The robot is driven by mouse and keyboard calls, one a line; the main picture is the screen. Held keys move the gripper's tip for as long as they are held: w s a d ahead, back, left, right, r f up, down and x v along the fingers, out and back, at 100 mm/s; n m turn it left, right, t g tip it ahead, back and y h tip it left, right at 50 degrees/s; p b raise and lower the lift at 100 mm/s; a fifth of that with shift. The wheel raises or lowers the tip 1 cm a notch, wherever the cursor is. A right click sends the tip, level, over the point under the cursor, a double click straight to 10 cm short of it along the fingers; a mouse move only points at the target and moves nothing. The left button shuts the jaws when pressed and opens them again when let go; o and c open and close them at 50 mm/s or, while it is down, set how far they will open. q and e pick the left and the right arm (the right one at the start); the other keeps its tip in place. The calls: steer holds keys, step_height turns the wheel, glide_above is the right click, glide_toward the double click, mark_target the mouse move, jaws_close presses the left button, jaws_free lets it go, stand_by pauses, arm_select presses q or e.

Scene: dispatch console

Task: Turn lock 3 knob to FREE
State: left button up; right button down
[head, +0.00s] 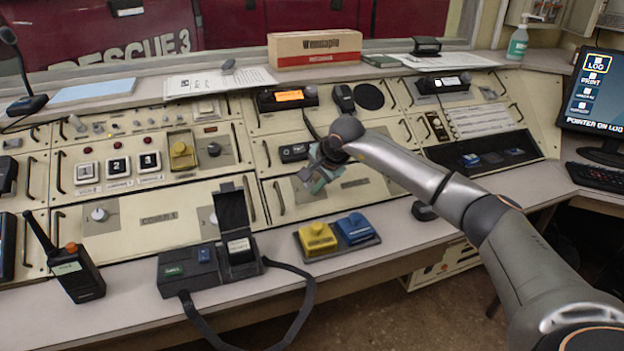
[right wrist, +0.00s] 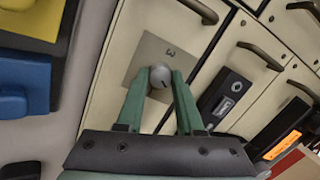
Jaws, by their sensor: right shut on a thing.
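The lock 3 knob (right wrist: 161,75) is a small round grey knob on a square grey plate (right wrist: 150,55) marked 3, seen in the right wrist view. My right gripper (right wrist: 163,76) has its two green fingers on either side of the knob, shut on it. A dark mark shows on the knob's face, but I cannot tell its setting. In the head view my right gripper (head: 316,180) is at the sloped console front and hides the knob. My left gripper is not in view.
Another grey knob (head: 100,214) sits on the lower left panel. In front are a yellow and a blue button box (head: 352,229), a black box with a raised lid (head: 232,215) and a radio (head: 76,270). Bar handles (head: 279,197) stand out near the gripper.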

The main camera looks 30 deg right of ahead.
steer(key=m, duration=0.3)
steer(key=shift+m, duration=0.4)
steer(key=m, duration=0.3)
steer(key=shift+f+m+t+b, duration=0.1)
steer(key=shift+m+t+b, duration=0.2)
steer(key=shift+t, duration=0.1)
steer(key=m, duration=0.3)
steer(key=shift+m+h+b, duration=0.3)
steer(key=shift+h+b, duration=0.1)
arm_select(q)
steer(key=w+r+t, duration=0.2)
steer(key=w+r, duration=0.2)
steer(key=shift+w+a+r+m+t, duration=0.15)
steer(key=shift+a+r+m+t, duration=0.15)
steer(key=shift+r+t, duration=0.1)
arm_select(e)
steer(key=shift+m, duration=0.3)
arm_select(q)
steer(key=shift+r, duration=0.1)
arm_select(e)
steer(key=c, duration=0.6)
jaws_free()
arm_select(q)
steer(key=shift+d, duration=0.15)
arm_select(e)
steer(key=shift+o, duration=0.3)
steer(key=shift+a, duration=0.1)
